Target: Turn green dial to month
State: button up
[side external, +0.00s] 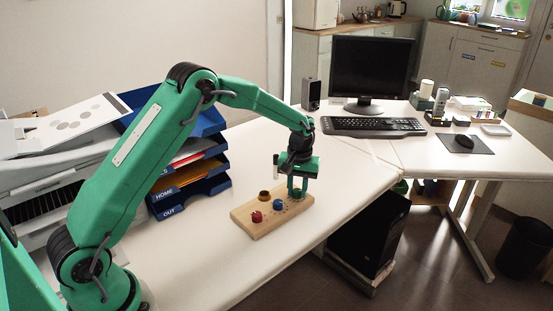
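A light wooden board (262,226) lies on the white desk and carries several small dials. A red dial (257,216) is at its front left, a blue dial (278,205) near its middle and a brownish dial (264,196) at its back left. My gripper (297,192) points down over the board's right end, with its fingers at a green dial (299,194). The fingers largely cover that dial, and both are green, so I cannot tell whether they are closed on it. The dial's markings are too small to read.
Blue letter trays (188,175) with papers stand left of the board, beside a white printer (40,185). A keyboard (372,126) and monitor (370,68) are at the back. The desk's front edge (345,227) runs close to the board's right side.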

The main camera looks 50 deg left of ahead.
jog(key=shift+c, duration=1.3)
jog(key=shift+m, duration=0.5)
jog(key=m, duration=0.4)
jog(key=shift+m, duration=0.3)
jog(key=m, duration=0.5)
jog(key=shift+a+r, duration=0.1)
jog(key=shift+t, duration=0.3)
jog(key=o, duration=1)
